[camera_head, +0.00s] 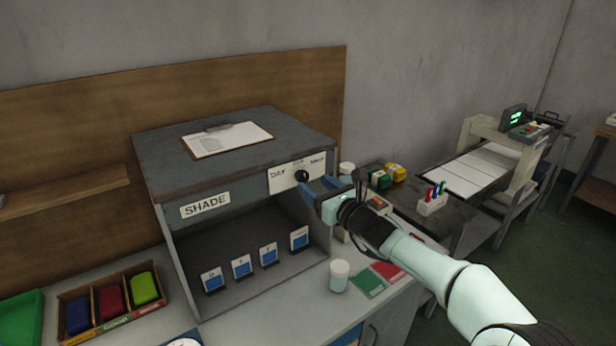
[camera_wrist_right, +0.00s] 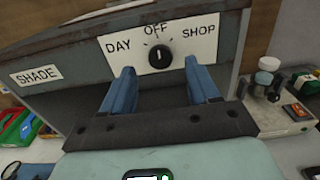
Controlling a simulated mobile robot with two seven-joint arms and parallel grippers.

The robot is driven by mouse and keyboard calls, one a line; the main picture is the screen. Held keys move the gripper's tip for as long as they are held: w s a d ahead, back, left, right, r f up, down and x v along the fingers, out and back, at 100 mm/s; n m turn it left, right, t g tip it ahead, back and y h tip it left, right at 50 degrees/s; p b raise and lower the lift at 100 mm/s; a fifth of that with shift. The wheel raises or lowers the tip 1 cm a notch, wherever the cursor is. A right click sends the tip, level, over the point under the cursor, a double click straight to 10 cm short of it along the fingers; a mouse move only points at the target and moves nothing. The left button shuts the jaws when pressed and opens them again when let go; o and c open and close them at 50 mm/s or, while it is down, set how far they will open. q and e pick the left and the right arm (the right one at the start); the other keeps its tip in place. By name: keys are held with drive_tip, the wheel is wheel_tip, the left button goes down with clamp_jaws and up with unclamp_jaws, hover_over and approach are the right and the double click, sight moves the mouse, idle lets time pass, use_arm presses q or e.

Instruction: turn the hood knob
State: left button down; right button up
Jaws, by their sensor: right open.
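The hood is a dark grey box (camera_head: 150,204) labelled SHADE, standing on the bench. Its black round knob (camera_head: 302,176) sits on a white plate at the upper right of the front. In the right wrist view the knob (camera_wrist_right: 159,56) is on the plate (camera_wrist_right: 115,47) marked DAY, OFF and SHOP, and its white mark points up towards OFF. My right gripper (camera_head: 318,190) is open in front of the knob; its two blue fingers (camera_wrist_right: 158,84) show below and to either side of the knob, apart from it. My left gripper is not in view.
A clipboard (camera_head: 228,138) lies on the hood. Several blue sample cards (camera_head: 241,266) stand inside it. A white cup (camera_head: 339,275) and green and red swatches (camera_head: 368,283) are on the bench below my right arm. A box of coloured socks (camera_head: 112,302) is at left.

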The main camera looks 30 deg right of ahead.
sight(304, 178)
drive_tip(key=w+p, duration=0.1)
drive_tip(key=w, duration=0.3)
drive_tip(key=shift+w+a, duration=0.1)
drive_tip(key=shift+a, duration=0.1)
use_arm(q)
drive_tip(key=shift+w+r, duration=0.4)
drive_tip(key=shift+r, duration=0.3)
